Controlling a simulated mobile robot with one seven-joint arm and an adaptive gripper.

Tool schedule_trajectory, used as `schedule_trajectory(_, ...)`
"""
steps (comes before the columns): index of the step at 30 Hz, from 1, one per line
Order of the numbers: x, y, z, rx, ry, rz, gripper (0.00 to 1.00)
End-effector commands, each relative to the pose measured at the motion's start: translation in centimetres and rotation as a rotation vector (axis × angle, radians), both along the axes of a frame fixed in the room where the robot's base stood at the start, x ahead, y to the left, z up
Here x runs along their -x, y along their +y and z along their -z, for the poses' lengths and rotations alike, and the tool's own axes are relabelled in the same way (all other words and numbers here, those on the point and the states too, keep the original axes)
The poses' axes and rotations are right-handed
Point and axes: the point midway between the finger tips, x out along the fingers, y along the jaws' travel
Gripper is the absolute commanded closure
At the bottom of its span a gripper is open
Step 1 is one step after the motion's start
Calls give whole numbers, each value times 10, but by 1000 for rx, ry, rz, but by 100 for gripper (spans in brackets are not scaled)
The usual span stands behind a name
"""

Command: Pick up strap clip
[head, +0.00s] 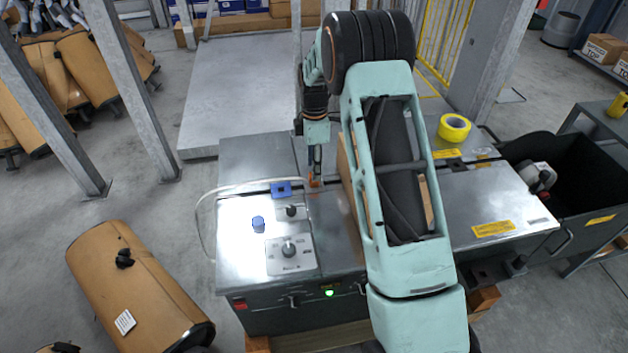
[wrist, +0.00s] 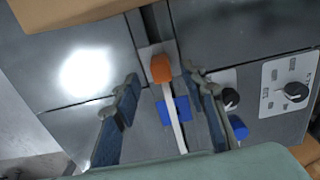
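A small orange piece (wrist: 160,68) stands on a light plate at a slot in the metal bench top, with a white strap (wrist: 174,125) running from it. In the head view, the orange piece (head: 314,181) is just below my gripper (head: 315,160). I cannot tell for sure which of these is the strap clip. In the wrist view, my gripper (wrist: 161,77) is open, its fingers apart on either side of the orange piece, with no clear contact.
A control panel with dark knobs (head: 289,250) and a blue button (head: 258,225) lie near on the bench (head: 240,270). A cardboard-coloured block (wrist: 75,12) stands close to my gripper. A yellow tape roll (head: 454,127) is at right.

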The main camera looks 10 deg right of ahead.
Motion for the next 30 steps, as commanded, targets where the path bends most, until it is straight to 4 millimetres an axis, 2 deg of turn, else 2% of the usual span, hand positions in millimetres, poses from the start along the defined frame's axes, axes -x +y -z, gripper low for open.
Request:
schedule_trajectory(7,2,1,38,1,3,-1,61)
schedule_trajectory(15,1,1,42,0,0,0,62)
schedule_trajectory(25,1,1,42,0,0,0,98)
schedule_trajectory(30,1,1,42,0,0,0,100)
